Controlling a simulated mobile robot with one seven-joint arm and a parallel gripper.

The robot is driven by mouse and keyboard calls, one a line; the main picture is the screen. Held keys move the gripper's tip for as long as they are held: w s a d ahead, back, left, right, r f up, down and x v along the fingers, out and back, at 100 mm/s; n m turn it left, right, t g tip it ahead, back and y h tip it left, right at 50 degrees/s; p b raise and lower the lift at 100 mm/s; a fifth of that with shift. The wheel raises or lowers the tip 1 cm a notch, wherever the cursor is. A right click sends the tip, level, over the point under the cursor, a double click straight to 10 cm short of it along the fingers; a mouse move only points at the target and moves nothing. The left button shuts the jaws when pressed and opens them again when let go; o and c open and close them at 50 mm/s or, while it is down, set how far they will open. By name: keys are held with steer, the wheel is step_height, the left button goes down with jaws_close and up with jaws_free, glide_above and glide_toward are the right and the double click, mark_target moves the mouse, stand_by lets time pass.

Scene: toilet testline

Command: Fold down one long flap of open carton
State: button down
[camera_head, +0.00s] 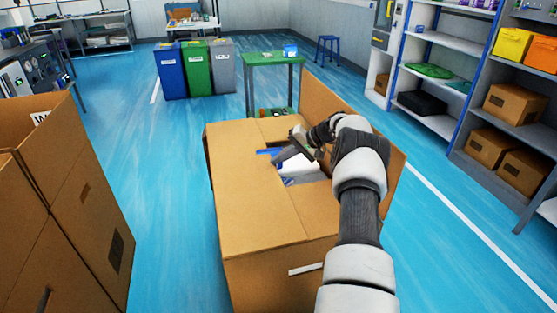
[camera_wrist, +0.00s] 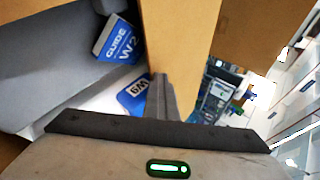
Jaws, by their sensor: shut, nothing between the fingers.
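The open brown carton (camera_head: 262,272) stands in the middle of the head view. Its left long flap (camera_head: 250,195) lies folded inward over the left part of the opening. The right long flap (camera_head: 335,112) stands up behind my arm, leaning outward. Short flaps lie inward at the near and far ends. White and blue contents show through the gap. In the wrist view a blue guide booklet (camera_wrist: 118,40) and a blue label (camera_wrist: 131,95) show inside. My gripper (camera_head: 280,162) is shut and empty over the opening; its fingers (camera_wrist: 160,82) appear near a cardboard edge, contact unclear.
Another tall open carton (camera_head: 85,190) stands at the left. Blue, green and grey bins (camera_head: 196,68) and a green table (camera_head: 273,60) stand behind. Shelves with boxes (camera_head: 515,103) line the right side. Blue floor is free between the cartons.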

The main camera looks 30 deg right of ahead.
steer(key=shift+s+f, duration=0.2)
steer(key=shift+f, duration=0.55)
step_height(320, 180, up, 11)
steer(key=p, duration=0.2)
steer(key=s+a+r+n+g+h, duration=0.1)
steer(key=s+a+r+n+h, duration=0.1)
steer(key=s+a+r, duration=0.8)
steer(key=s+a+r+n+g+h, duration=0.2)
steer(key=s+a+r, duration=0.3)
steer(key=a+r, duration=0.45)
steer(key=s+a+r+n+t+h, duration=0.1)
steer(key=s+a, duration=0.3)
steer(key=s, duration=0.5)
steer(key=s+a+h, duration=0.1)
steer(key=s+a, duration=0.2)
steer(key=s, duration=0.5)
steer(key=s+f+n+t+h, duration=0.15)
steer(key=s+f, duration=0.25)
steer(key=s, duration=0.7)
step_height(320, 180, up, 22)
steer(key=p, duration=2.2)
steer(key=shift+w+d, duration=0.15)
steer(key=shift+d, duration=0.15)
